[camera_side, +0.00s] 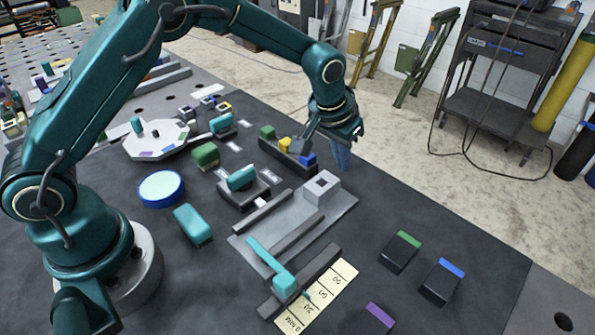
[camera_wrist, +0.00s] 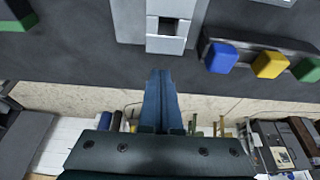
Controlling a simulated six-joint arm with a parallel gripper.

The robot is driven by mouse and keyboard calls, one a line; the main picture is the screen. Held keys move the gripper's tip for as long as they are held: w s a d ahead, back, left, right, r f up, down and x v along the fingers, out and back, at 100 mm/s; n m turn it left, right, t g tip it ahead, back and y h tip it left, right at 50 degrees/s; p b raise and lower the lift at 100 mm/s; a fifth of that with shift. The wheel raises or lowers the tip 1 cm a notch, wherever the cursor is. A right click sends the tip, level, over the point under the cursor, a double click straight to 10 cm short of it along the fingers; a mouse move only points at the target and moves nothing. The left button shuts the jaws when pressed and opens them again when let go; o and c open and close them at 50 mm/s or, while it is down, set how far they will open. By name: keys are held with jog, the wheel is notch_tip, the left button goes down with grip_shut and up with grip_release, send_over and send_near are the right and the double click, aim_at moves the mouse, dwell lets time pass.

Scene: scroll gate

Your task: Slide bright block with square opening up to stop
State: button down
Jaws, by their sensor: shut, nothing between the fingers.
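The bright block with a square opening (camera_side: 322,187) sits at the far right end of a light grey plate (camera_side: 335,212) in the side view. Its dark opening shows on its top. In the wrist view the block (camera_wrist: 167,44) is at the top centre, just beyond my fingertips. My gripper (camera_side: 341,160) is shut and empty, pointing down behind the block in the side view, apart from it as far as I can tell. In the wrist view my fingers (camera_wrist: 160,75) lie together below the block.
A dark rail (camera_side: 298,282) with a turquoise handle (camera_side: 285,284) and a yellow number scale (camera_side: 318,296) stand at the plate's near end. A dark rack with blue, yellow and green blocks (camera_side: 284,145) is close beside my gripper. Several dark colour-topped blocks (camera_side: 441,281) lie right.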

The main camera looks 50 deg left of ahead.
jog(key=shift+s, duration=0.9)
jog(key=shift+s, duration=0.1)
send_over(292, 216)
jog(key=s, duration=0.2)
jog(key=shift+s, duration=0.1)
dwell(0.4)
